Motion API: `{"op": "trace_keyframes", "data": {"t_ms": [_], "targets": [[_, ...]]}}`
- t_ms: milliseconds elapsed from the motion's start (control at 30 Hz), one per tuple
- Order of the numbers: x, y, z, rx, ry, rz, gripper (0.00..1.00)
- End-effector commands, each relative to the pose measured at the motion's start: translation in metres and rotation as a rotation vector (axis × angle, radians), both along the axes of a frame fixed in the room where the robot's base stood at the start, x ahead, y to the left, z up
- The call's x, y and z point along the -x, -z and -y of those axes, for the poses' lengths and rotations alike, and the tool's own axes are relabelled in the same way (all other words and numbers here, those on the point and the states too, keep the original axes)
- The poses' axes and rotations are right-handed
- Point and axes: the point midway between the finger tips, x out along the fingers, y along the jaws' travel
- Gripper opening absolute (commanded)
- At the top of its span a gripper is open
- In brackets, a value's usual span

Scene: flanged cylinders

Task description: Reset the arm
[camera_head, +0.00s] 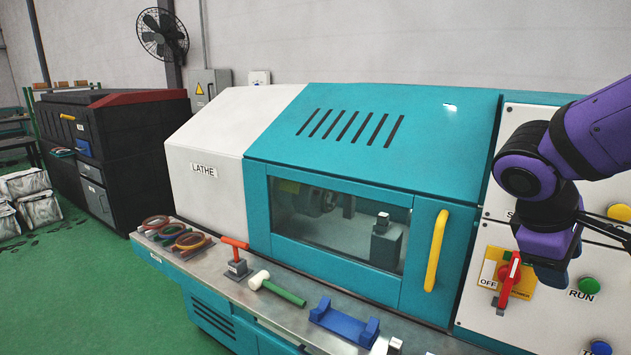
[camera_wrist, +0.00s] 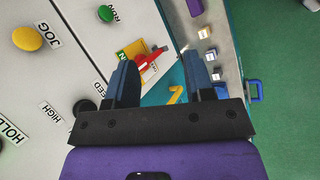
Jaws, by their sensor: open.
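My gripper (camera_wrist: 162,85) shows in the wrist view with its two dark fingers apart and nothing between them. In the head view my purple arm comes in from the right edge, and its end hangs in front of the lathe's control panel (camera_head: 489,243). The red rotary switch (camera_head: 509,280) on its yellow plate is just left of and below my arm's end in the head view. In the wrist view the red switch handle (camera_wrist: 150,58) shows beyond and between the fingers. I cannot see contact between the gripper and the panel.
The teal lathe (camera_head: 380,130) has a shut windowed door with a yellow handle (camera_head: 436,250). A metal ledge (camera_head: 225,285) in front carries a mallet (camera_head: 277,288), a blue cradle (camera_head: 343,322) and several ring tools (camera_head: 188,240). Green floor (camera_head: 60,290) is open at left.

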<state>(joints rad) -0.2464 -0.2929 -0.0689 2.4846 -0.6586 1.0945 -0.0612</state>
Motion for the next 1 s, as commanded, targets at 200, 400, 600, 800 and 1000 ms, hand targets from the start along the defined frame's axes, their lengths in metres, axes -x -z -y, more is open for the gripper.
{"op": "trace_keyframes", "data": {"t_ms": [200, 400, 600, 800, 1000], "targets": [[0.036, -0.023, -0.015, -0.281, 0.201, 0.212, 0.48], [0.059, -0.046, -0.035, -0.514, 0.35, 0.403, 0.48], [0.071, -0.062, -0.048, -0.653, 0.429, 0.517, 0.48], [0.074, -0.065, -0.052, -0.687, 0.447, 0.543, 0.48], [0.073, -0.065, -0.052, -0.685, 0.446, 0.542, 0.48]]}}
